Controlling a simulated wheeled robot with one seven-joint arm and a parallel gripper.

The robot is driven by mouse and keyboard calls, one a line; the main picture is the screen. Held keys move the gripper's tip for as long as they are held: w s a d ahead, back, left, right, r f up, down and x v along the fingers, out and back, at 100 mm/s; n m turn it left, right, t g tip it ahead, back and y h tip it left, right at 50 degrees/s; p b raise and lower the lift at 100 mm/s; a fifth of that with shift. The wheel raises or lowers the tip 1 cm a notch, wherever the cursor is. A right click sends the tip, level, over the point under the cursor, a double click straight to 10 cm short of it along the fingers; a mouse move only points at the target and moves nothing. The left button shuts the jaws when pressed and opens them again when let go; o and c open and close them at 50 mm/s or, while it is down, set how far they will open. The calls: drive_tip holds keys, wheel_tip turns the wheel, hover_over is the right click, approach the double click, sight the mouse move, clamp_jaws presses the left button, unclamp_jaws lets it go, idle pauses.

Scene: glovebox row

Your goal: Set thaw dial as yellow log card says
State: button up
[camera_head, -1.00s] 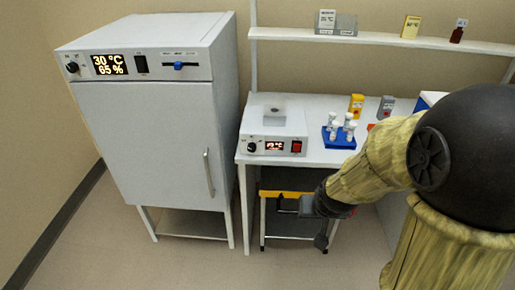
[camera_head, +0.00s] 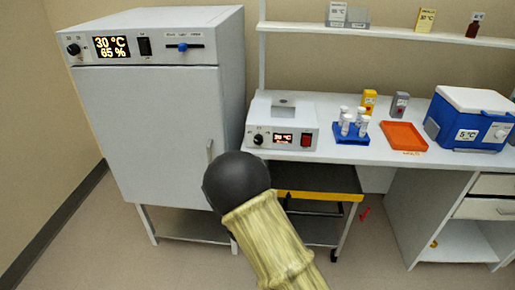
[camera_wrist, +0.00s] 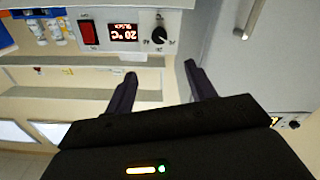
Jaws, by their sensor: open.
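The small white bench unit (camera_head: 282,108) has a black dial (camera_head: 258,139), a lit display (camera_head: 283,138) and a red switch (camera_head: 307,140) on its front. In the wrist view, turned upside down, the dial (camera_wrist: 159,35) lies right of the display (camera_wrist: 123,32), which seems to read 20 °C. A yellow card (camera_head: 425,20) stands on the wall shelf; its writing is too small to read. My gripper (camera_wrist: 160,73) is open and empty, its fingers apart below the dial in the wrist view and not touching it. In the head view my arm hides the gripper.
A tall white cabinet (camera_head: 150,130) showing 30 °C and 65 % stands left of the bench. A blue vial rack (camera_head: 351,134), orange tray (camera_head: 403,136) and blue cooler (camera_head: 470,120) stand on the bench. Grey cards (camera_head: 346,15) and a brown bottle (camera_head: 474,25) are on the shelf.

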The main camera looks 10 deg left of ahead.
sight(258, 141)
drive_tip(key=shift+w, duration=0.1)
drive_tip(key=w+p, duration=0.2)
drive_tip(key=w, duration=1.5)
drive_tip(key=shift+w+d, duration=0.1)
drive_tip(key=shift+w, duration=0.05)
drive_tip(key=c, duration=1)
drive_tip(key=shift+o, duration=0.2)
